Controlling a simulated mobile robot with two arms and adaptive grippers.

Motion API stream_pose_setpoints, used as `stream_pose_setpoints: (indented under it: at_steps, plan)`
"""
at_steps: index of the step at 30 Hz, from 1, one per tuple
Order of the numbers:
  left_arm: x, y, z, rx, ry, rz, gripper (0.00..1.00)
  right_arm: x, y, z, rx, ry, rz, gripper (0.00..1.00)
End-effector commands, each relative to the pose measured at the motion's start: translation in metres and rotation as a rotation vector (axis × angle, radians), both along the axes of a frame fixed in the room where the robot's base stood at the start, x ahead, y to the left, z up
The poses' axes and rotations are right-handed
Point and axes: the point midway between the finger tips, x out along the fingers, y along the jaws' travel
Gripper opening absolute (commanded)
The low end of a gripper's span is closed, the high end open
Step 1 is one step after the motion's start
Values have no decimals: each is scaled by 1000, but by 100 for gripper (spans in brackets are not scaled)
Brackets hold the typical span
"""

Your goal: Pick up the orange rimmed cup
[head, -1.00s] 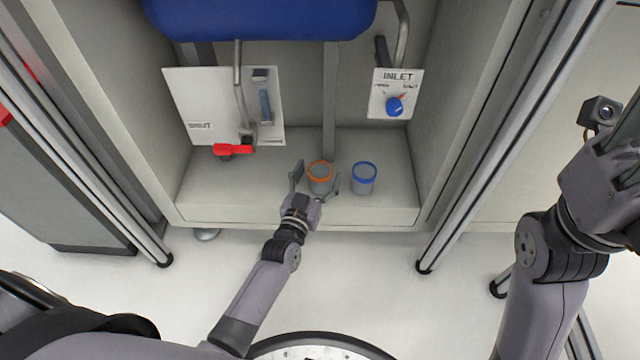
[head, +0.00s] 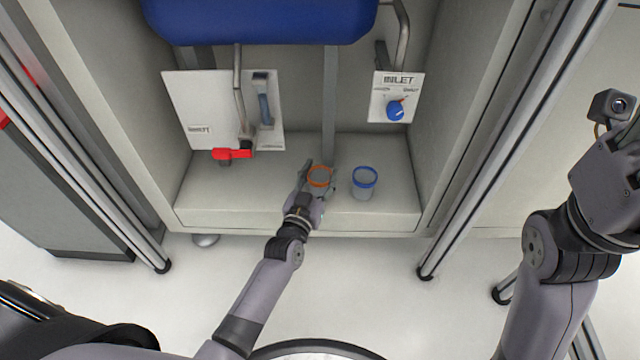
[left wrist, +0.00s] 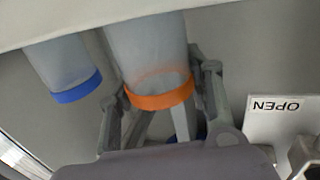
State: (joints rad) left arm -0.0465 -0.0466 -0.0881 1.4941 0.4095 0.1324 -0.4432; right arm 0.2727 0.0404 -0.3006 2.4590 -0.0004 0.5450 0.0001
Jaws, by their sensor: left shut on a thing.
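The orange rimmed cup (head: 319,177) is a grey, see-through cup standing on the cabinet floor. My left gripper (head: 320,180) is shut on it, with one finger on each side. In the left wrist view the orange rimmed cup (left wrist: 158,92) sits between the two fingers (left wrist: 160,108). A similar blue rimmed cup (head: 364,184) stands just to the right, apart from the gripper; it also shows in the left wrist view (left wrist: 62,68). My right gripper (head: 612,185) is at the right edge, partly cut off, and its fingers cannot be made out.
A white panel with a red valve handle (head: 233,154) hangs at the left above the cabinet floor (head: 225,195). An INLET panel (head: 378,108) with a blue knob is at the right. A blue tank (head: 260,20) is overhead. Metal posts flank the cabinet.

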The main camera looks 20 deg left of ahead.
Motion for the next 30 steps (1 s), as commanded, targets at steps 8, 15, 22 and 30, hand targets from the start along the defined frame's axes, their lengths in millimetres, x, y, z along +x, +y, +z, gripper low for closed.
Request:
stream_pose_setpoints:
  at_steps: [8, 15, 22, 30]
  plan:
    - [0, 0, 0, 0, 0, 0, 20, 0, 0, 0, 0, 1, 0, 46]
    - [0, 0, 5, 0, 0, 0, 20, 0, 0, 3, 1, -1, 0, 46]
    - [0, 0, 37, -2, -2, 0, 20, 12, -2, -4, 2, 72, 2, 46]
    - [0, 0, 114, -2, -3, 1, 20, 21, -6, -22, 15, 218, 11, 46]
